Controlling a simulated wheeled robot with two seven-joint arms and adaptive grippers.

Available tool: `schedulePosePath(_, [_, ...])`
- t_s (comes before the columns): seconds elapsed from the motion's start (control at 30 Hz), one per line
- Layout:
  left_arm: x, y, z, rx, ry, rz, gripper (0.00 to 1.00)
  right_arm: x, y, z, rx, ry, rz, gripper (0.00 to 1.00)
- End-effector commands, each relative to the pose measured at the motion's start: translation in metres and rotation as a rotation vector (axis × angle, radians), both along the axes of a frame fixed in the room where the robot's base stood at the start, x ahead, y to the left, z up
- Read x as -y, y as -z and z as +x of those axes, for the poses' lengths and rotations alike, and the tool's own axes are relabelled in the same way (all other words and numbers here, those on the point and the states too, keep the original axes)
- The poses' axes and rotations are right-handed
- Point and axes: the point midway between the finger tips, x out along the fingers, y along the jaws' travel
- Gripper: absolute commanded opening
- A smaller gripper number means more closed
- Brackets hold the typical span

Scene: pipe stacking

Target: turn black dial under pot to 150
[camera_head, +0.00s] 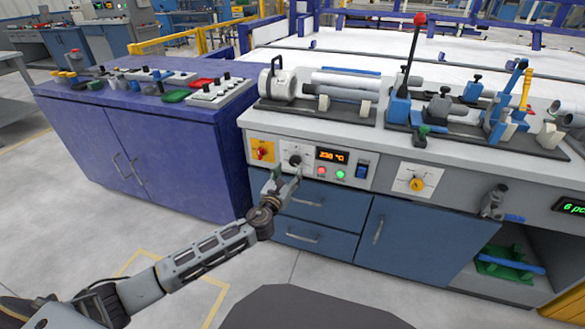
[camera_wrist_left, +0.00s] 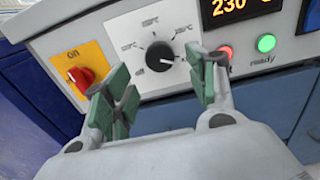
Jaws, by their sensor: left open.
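The black dial (camera_head: 295,160) sits on a white plate on the front panel of the bench. In the left wrist view the dial (camera_wrist_left: 160,56) is ringed by temperature marks, with "off" at its lower left. A pale mark shows on its lower right side; the exact setting is hard to read. The display (camera_head: 332,156) reads 230 °C. My left gripper (camera_head: 285,181) is open just below the dial. In the left wrist view its green-padded fingers (camera_wrist_left: 162,97) stand on either side below the dial, apart from it. My right gripper is not in view.
A red switch (camera_wrist_left: 82,77) on a yellow plate is left of the dial. Red (camera_wrist_left: 225,53) and green (camera_wrist_left: 266,43) lights are close to its right. A grey round housing with a black handle (camera_head: 278,83) stands above. A blue cabinet (camera_head: 160,145) stands at left.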

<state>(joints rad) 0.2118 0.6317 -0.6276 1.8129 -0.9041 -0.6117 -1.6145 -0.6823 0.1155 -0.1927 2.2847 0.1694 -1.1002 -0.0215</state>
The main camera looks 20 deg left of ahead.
Motion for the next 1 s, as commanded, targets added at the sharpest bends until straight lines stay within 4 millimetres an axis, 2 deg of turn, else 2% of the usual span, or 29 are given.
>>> schedulePosePath(0.5, [0.002,0.001,0.042,0.0,0.0,-0.001,0.58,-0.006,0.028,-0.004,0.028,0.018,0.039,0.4])
schedulePosePath(0.77, [0.002,0.001,0.049,-0.001,0.0,-0.001,0.58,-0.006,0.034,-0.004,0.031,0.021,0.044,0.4])
schedulePosePath(1.0, [0.002,0.0,0.049,-0.001,0.0,-0.001,0.58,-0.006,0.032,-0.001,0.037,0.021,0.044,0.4])
